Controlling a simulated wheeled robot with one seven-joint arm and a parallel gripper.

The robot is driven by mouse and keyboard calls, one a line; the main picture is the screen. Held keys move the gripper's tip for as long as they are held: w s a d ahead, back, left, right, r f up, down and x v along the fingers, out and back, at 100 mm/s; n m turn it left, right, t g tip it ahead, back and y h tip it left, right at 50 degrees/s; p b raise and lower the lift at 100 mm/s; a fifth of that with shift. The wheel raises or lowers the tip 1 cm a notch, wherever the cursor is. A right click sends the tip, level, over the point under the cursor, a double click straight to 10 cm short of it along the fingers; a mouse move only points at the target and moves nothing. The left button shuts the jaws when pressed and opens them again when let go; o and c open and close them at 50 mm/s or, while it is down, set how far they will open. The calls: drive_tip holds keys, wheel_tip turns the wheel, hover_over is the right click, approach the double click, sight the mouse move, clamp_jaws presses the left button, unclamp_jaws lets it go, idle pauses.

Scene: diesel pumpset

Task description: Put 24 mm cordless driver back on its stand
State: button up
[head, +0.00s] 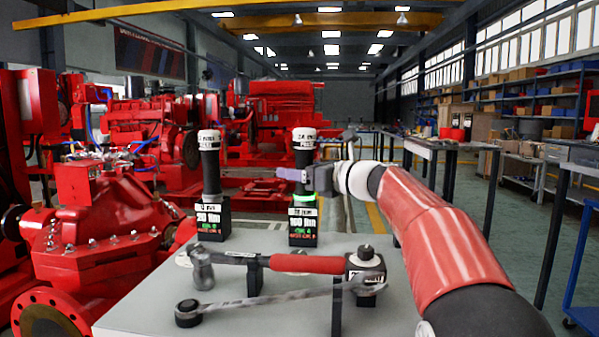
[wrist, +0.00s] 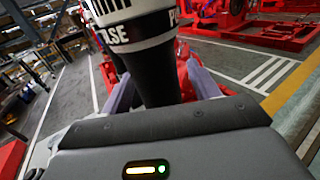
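The 24 mm cordless driver (head: 304,158) is upright, with a black body and a white-banded top marked PULSE. It is directly above its black stand (head: 303,224), labelled 24 mm and 160 Nm, where a green band glows near the top. My gripper (head: 300,178) reaches in from the right, level, with its fingers around the driver's lower body. In the wrist view the dark handle (wrist: 153,75) fills the space between the fingers and looks gripped. My fingers partly hide the lower handle, so I cannot tell whether its foot is fully seated.
A similar driver (head: 210,170) stands on its own 20 Nm stand (head: 212,218) to the left. Red pump machinery (head: 100,240) stands close at the left.

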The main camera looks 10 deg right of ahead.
drive_tip(key=shift+f, duration=0.15)
drive_tip(key=v, duration=0.8)
